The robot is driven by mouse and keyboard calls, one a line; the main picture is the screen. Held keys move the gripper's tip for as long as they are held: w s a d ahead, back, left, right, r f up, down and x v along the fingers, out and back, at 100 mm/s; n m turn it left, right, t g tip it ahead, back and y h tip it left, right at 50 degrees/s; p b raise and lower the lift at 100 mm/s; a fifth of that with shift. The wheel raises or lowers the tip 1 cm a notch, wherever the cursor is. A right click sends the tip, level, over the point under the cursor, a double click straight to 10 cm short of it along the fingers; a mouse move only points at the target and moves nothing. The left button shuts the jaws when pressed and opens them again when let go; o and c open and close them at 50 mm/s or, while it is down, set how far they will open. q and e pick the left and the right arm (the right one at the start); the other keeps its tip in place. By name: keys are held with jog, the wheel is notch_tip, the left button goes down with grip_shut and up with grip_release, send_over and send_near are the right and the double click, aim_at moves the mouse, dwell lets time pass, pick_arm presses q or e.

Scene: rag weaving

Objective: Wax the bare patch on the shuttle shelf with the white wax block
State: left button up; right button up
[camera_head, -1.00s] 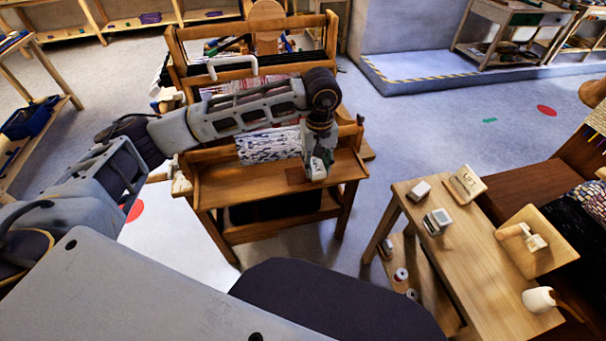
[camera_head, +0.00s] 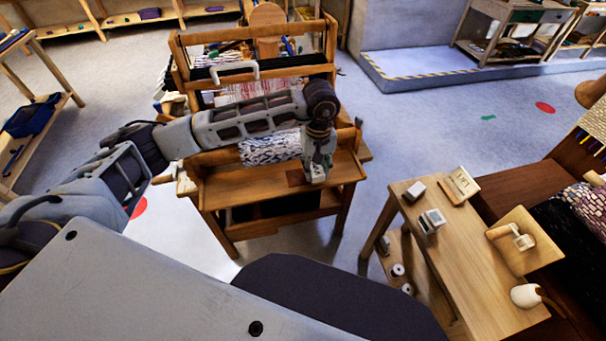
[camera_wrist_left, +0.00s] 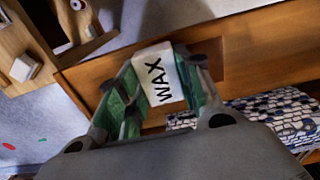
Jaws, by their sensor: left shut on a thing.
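My left gripper (camera_head: 317,173) is shut on the white wax block (camera_wrist_left: 158,72), which reads "WAX" in the left wrist view. The gripper points down over the front part of the wooden shuttle shelf (camera_head: 235,188) of the loom. A darker patch (camera_head: 296,178) shows on the shelf just left of the gripper, and its dark edge shows beside the block in the left wrist view (camera_wrist_left: 208,56). The gripper and block hide part of the patch. I cannot tell whether the block touches the wood. My right gripper is not in view.
A patterned woven cloth (camera_head: 268,149) lies just behind the shelf on the loom. A wooden side table (camera_head: 455,265) stands at the right with small blocks, a wooden stand and a white jar (camera_head: 525,296) on it. Open floor (camera_head: 430,130) lies beyond the table.

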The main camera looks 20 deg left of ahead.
pick_arm(q)
jog(key=shift+r, duration=0.1)
jog(key=shift+r+p, duration=0.55)
jog(key=shift+r, duration=1.35)
jog(key=o, duration=0.5)
jog(key=shift+c, duration=0.2)
jog(key=c, duration=0.5)
jog(key=shift+o, duration=0.2)
